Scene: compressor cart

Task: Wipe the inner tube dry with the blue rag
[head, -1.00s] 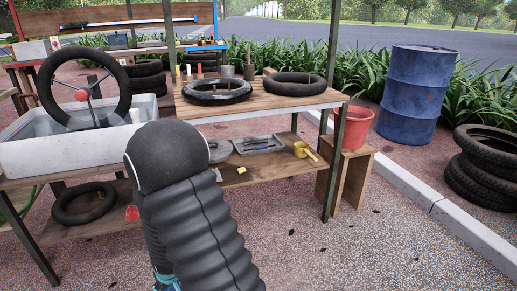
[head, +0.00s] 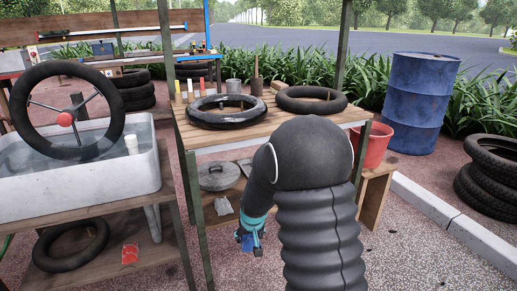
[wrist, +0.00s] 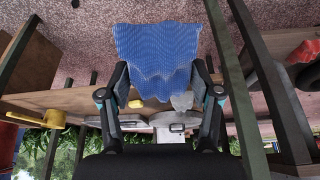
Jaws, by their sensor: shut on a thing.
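My gripper (head: 251,240) hangs low in front of the bench, partly hidden behind my dark arm. In the wrist view it is shut on the blue rag (wrist: 158,55), which spreads out beyond the fingertips. Two black ring-shaped tubes lie on the wooden bench top, a left one (head: 202,118) and a right one (head: 335,105). Another black ring (head: 25,95) stands upright on a spoked holder over the water tub. One more (head: 42,248) lies on the low shelf.
The white water tub (head: 70,182) stands at the left. A round grey lid (head: 217,177) lies on the bench's lower shelf. A dark bench post (head: 196,215) stands left of my gripper. A red bucket (head: 376,148), blue drum (head: 420,105) and stacked tyres (head: 485,190) are at right.

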